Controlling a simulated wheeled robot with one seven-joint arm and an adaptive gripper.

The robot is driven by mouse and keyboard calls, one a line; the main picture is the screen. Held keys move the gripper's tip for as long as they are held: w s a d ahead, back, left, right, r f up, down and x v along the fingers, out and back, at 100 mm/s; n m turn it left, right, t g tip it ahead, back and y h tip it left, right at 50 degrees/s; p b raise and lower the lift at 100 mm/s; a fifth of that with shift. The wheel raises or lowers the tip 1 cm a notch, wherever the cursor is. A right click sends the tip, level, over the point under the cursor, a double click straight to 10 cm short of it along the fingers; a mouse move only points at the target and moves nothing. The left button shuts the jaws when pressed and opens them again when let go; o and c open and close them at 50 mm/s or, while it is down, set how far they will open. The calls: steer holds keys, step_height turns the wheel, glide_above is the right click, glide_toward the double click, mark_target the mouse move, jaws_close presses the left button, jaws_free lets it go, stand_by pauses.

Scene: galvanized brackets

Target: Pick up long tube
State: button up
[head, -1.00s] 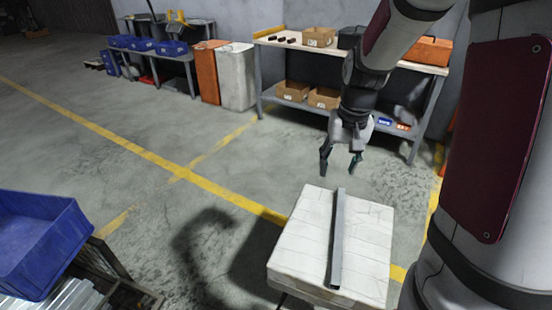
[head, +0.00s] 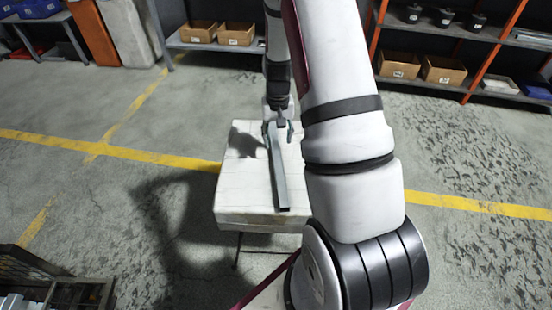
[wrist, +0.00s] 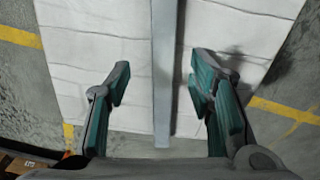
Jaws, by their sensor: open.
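The long tube (head: 280,178) is a grey, straight metal bar lying on a white block-like stand (head: 236,190). In the wrist view the tube (wrist: 164,70) runs down the middle, between the two teal-padded fingers of my gripper (wrist: 158,95). The fingers are spread apart, with a clear gap on each side of the tube. In the head view my gripper (head: 278,130) is over the far end of the tube. The exact height of the fingertips above the stand is hard to tell.
Yellow floor lines (head: 160,155) run past the stand. Shelves with cardboard boxes (head: 400,66) stand at the back. A dark metal crate (head: 60,290) is at the lower left. The floor around the stand is mostly clear.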

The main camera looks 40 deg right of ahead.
mark_target(276, 154)
steer(key=shift+s+a+f+b, duration=0.1)
steer(key=shift+f+b, duration=0.25)
steer(key=shift+f, duration=0.7)
steer(key=shift+w+a+f+b, duration=0.15)
steer(key=shift+f+b, duration=0.15)
steer(key=shift+f, duration=0.7)
steer(key=shift+s+a+f+b, duration=0.15)
steer(key=shift+f+b, duration=0.2)
steer(key=shift+f, duration=0.7)
jaws_close()
